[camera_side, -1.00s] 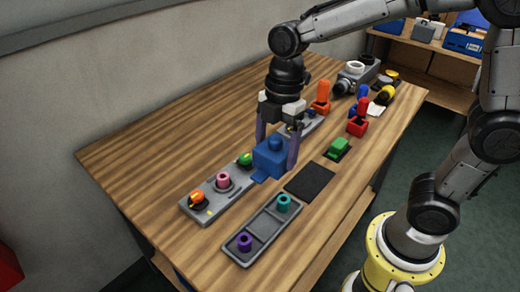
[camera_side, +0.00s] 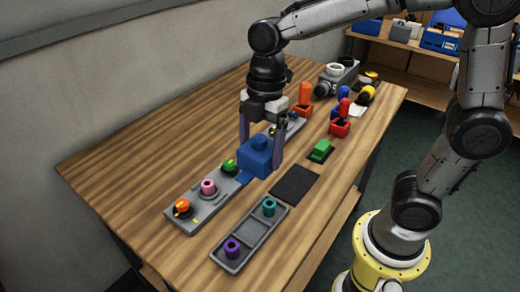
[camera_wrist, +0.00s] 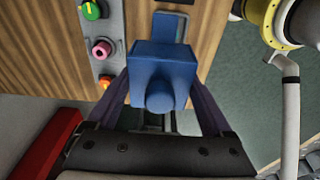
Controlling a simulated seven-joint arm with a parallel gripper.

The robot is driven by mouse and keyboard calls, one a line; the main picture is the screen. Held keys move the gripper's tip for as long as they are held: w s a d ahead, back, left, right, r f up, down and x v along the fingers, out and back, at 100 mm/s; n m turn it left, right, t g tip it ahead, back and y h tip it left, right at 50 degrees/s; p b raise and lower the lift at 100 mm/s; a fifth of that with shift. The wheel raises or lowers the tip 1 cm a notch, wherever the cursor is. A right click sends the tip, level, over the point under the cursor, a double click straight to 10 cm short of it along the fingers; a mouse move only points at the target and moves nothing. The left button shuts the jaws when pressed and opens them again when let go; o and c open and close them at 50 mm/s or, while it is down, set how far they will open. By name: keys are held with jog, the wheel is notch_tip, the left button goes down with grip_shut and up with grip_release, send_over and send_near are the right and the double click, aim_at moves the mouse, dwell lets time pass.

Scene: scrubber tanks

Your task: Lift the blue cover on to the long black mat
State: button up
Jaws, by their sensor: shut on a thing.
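The blue cover (camera_side: 258,158) is a blocky piece with a round knob on top. In the wrist view the cover (camera_wrist: 160,75) sits between the fingers. A flat blue piece (camera_side: 244,177) shows at its lower left; I cannot tell whether it belongs to the cover. A black mat (camera_side: 295,185) lies bare on the table, to the right of and nearer than the cover. The cover's underside is hidden.
The grey panel (camera_side: 195,212) carries orange, pink and green knobs. A grey tray (camera_side: 246,241) with teal and purple rings lies in front. A green block (camera_side: 320,150) and red pieces (camera_side: 340,127) stand behind the mat. The table's left part is clear.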

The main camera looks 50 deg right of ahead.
aim_at(259, 139)
jog(key=shift+r, duration=0.45)
dwell(0.5)
jog(key=shift+r, duration=2.45)
